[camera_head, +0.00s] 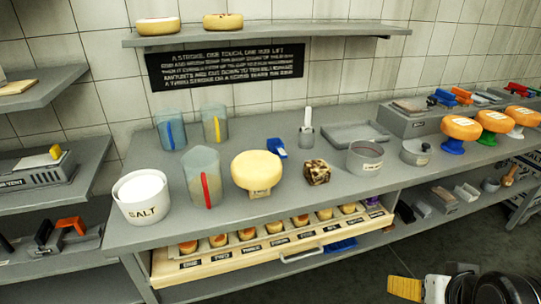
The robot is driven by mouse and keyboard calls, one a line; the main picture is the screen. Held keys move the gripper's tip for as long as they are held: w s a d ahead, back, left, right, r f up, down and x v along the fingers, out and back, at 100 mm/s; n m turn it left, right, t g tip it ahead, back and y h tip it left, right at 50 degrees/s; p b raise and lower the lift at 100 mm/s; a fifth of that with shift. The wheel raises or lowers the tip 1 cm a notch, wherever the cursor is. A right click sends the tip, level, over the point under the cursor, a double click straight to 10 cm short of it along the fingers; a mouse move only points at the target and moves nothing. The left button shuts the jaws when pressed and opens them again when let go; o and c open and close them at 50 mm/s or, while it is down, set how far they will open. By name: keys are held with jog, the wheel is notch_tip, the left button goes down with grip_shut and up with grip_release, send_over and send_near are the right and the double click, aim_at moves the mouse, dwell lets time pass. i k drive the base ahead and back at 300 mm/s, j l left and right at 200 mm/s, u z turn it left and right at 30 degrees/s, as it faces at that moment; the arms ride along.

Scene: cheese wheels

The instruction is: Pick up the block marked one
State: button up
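My gripper (408,289), with a yellow pad, shows partly at the bottom right edge, apart from the drawer and table. Its fingers are not clear enough to tell open from shut.
A salt pot (141,197), clear jugs (203,175), a yellow cheese wheel (257,173) on a stand, and a round tin (365,158) crowd the table. A wall shelf (270,34) hangs above. Orange wheels (461,128) stand at the right. Dark floor at the lower right is open.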

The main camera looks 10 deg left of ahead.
aim_at(317, 171)
jog(key=i+l+u, duration=0.1)
jog(key=i+u, duration=0.15)
jog(key=u, duration=0.15)
jog(key=i+l+u, duration=0.2)
jog(key=u, duration=0.2)
jog(key=i+l+u, duration=0.25)
jog(key=u, duration=0.15)
jog(key=i+l+u, duration=0.15)
jog(key=l+u, duration=0.25)
jog(key=j, duration=0.1)
